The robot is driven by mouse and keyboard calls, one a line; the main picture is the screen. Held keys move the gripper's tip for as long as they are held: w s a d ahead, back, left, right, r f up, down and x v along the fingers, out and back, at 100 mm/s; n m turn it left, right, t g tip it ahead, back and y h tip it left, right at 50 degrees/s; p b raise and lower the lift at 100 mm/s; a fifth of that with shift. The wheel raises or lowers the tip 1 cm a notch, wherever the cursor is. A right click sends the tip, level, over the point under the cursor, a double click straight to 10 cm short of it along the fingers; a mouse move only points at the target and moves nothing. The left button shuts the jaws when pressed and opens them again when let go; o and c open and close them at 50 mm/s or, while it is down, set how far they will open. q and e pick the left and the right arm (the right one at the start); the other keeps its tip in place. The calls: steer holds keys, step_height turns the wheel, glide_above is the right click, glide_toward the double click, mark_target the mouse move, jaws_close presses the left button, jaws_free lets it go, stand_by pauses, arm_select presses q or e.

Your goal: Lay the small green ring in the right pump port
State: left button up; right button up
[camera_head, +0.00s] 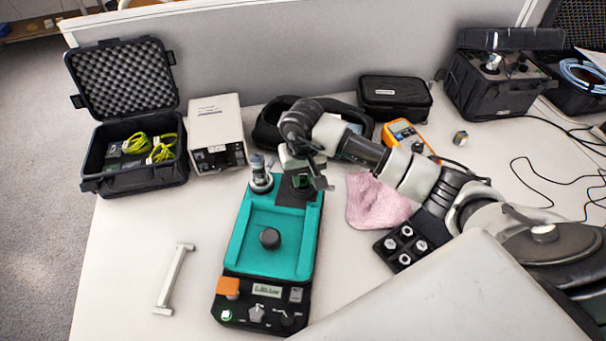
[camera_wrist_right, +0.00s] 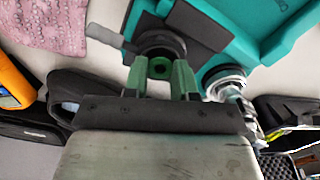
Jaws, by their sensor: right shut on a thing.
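The small green ring (camera_wrist_right: 159,67) is held between the fingertips of my right gripper (camera_wrist_right: 160,78), which is shut on it. The black round right pump port (camera_wrist_right: 162,44) shows just past the ring in the right wrist view; I cannot tell whether the ring touches it. In the head view my right gripper (camera_head: 303,180) hangs over the back right of the teal pump unit (camera_head: 236,240) and hides most of that port and the ring. The left port (camera_head: 261,175) bears a metal fitting, also seen in the right wrist view (camera_wrist_right: 224,82). My left gripper is not in view.
A pink cloth (camera_head: 375,200) and a black block with several metal nuts (camera_head: 384,246) lie right of the pump unit. A pale bar handle (camera_head: 173,280) lies to its left. A white box (camera_head: 216,125) and an open black case (camera_head: 92,165) stand behind.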

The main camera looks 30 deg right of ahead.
steer(key=o, duration=1)
steer(key=shift+c, duration=0.2)
step_height(320, 180, up, 11)
steer(key=b, duration=0.1)
steer(key=shift+f, duration=0.15)
steer(key=shift+s, duration=0.1)
